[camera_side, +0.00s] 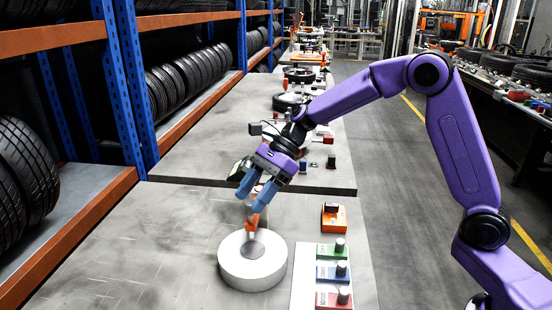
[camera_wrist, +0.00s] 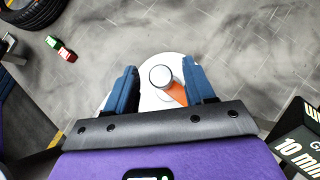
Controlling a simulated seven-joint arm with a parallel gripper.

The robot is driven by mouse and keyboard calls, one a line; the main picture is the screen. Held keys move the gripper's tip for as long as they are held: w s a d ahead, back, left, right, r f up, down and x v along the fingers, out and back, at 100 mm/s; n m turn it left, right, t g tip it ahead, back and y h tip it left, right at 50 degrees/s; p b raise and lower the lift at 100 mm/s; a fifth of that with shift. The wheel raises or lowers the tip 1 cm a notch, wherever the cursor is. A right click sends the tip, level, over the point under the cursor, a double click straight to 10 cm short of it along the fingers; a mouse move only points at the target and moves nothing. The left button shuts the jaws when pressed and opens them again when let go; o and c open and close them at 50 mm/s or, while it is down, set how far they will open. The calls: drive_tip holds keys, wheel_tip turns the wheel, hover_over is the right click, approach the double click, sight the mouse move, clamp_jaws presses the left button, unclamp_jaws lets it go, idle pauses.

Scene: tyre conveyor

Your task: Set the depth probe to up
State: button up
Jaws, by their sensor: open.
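An orange upright piece with a pale round top (camera_side: 252,222) stands at a white round base (camera_side: 236,262) with a grey centre; I take it as the depth probe, but cannot be sure. In the wrist view its pale round cap (camera_wrist: 161,76) and orange body (camera_wrist: 178,94) show over the white base. My gripper (camera_side: 256,196) is open, its blue fingers pointing down just above the orange piece. In the wrist view the cap lies between the two fingers of my gripper (camera_wrist: 160,72), with gaps on both sides. Whether the probe is up or down is unclear.
To the right, a white panel (camera_side: 304,264) carries green (camera_side: 326,251), blue (camera_side: 326,272) and red (camera_side: 326,298) blocks with grey knobs. An orange box with a dark switch (camera_side: 334,218) sits behind it. Tyre racks (camera_side: 185,75) line the left. The bench's left part is clear.

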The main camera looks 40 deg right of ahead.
drive_tip(key=v, duration=1.5)
drive_tip(key=shift+d+r, duration=0.25)
drive_tip(key=shift+r, duration=0.05)
drive_tip(key=s+a+f+n+g+h, duration=0.1)
drive_tip(key=s+a+f+n+h, duration=0.15)
drive_tip(key=s+n, duration=0.55)
drive_tip(key=s+a+f+n+g+h, duration=0.1)
drive_tip(key=s+f+n+h, duration=0.3)
drive_tip(key=s, duration=0.6)
drive_tip(key=s+d+f+n+t+h, duration=0.1)
drive_tip(key=s+d+f+n, duration=0.2)
drive_tip(key=s+n, duration=0.4)
drive_tip(key=s+d+f+n+t+h, duration=0.1)
drive_tip(key=s+d+f+n, duration=0.3)
drive_tip(key=s+n, duration=0.4)
drive_tip(key=n, duration=0.3)
drive_tip(key=shift+n, duration=0.3)
drive_tip(key=shift+d+r, duration=0.1)
